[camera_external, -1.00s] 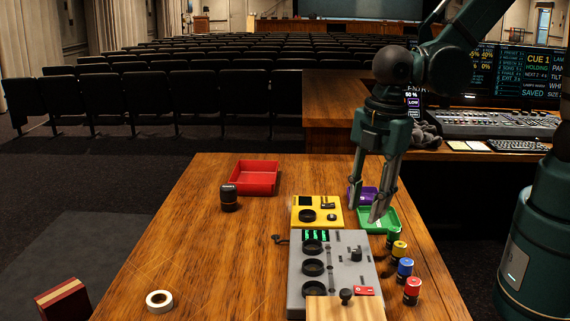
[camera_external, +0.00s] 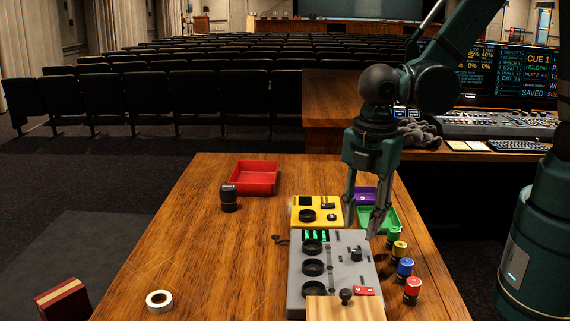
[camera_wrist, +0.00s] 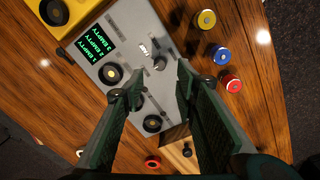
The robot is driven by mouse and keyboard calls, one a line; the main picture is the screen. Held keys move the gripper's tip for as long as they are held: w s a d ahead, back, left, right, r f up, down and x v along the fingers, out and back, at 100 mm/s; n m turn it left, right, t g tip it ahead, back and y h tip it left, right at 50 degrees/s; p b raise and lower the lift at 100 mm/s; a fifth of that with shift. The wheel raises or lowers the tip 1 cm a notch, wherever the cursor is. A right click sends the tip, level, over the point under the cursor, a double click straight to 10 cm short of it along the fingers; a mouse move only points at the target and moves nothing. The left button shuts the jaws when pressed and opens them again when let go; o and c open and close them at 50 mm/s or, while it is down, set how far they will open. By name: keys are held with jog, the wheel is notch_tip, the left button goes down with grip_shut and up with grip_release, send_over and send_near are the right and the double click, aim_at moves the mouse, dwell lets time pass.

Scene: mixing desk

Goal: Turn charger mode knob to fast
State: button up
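The grey charger (camera_external: 338,275) stands on the wooden desk, with three round black wells and a green-lit screen (camera_external: 316,236). In the wrist view the screen (camera_wrist: 96,41) reads EMPTY on its lines. A small dark knob (camera_external: 356,254) stands up on the charger's right half; it also shows in the wrist view (camera_wrist: 159,63), near some small markings too small to read. My gripper (camera_external: 361,228) is open and empty above the charger's far right part, pointing down. In the wrist view its fingers (camera_wrist: 160,82) are apart, with the knob beyond them, roughly between the tips.
Yellow (camera_external: 399,250), blue (camera_external: 405,268) and red (camera_external: 412,290) cylinders stand right of the charger. A yellow device (camera_external: 300,217), green tray (camera_external: 394,219) and purple tray (camera_external: 368,192) lie behind it. A wooden block (camera_external: 335,310) is in front.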

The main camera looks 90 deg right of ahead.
aim_at(357, 251)
jog(key=shift+w+d+f+b, duration=0.1)
jog(key=shift+f+b, duration=0.15)
jog(key=shift+f, duration=1.6)
jog(key=shift+w+f+b, duration=0.1)
jog(key=shift+f+b, duration=0.1)
jog(key=shift+f, duration=1.65)
jog(key=shift+c, duration=0.6)
jog(key=c, duration=0.8)
